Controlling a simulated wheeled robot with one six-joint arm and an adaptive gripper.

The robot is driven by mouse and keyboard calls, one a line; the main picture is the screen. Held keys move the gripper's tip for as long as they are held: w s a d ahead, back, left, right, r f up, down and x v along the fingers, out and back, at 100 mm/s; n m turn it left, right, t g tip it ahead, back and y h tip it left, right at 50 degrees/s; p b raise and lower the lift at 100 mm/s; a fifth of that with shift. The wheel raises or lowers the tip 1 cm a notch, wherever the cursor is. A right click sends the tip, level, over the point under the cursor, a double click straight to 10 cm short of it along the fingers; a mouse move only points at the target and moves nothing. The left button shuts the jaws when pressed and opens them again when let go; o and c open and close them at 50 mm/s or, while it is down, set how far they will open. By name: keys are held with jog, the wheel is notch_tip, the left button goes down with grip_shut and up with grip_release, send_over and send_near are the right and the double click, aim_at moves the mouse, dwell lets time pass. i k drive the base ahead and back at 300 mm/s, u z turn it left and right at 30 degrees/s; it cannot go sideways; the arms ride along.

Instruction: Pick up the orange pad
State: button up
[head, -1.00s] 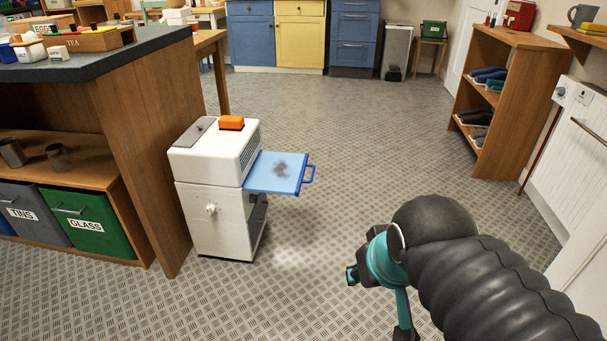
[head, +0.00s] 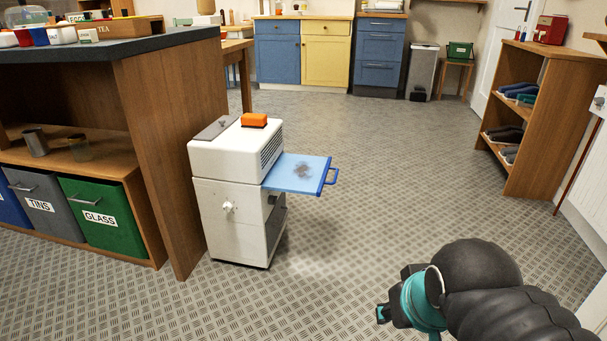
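The orange pad (head: 254,120) is a small block lying on top of the white cabinet (head: 236,150), near its back right edge. The cabinet stands on the floor against the end of the wooden counter. My gripper (head: 383,313) is at the lower right, low and well to the right of the cabinet, apart from the pad. Only a small dark part of it shows past the teal wrist, so its fingers cannot be made out.
A blue tray (head: 297,173) with a handle and a dark smudge sticks out from the cabinet's right side. The counter (head: 165,165) blocks the left. A wooden shoe shelf (head: 541,125) stands at the right. The patterned floor (head: 400,180) between is clear.

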aim_at(255, 120)
jog(key=u, duration=0.3)
jog(key=i, duration=1.8)
jog(key=z, duration=0.15)
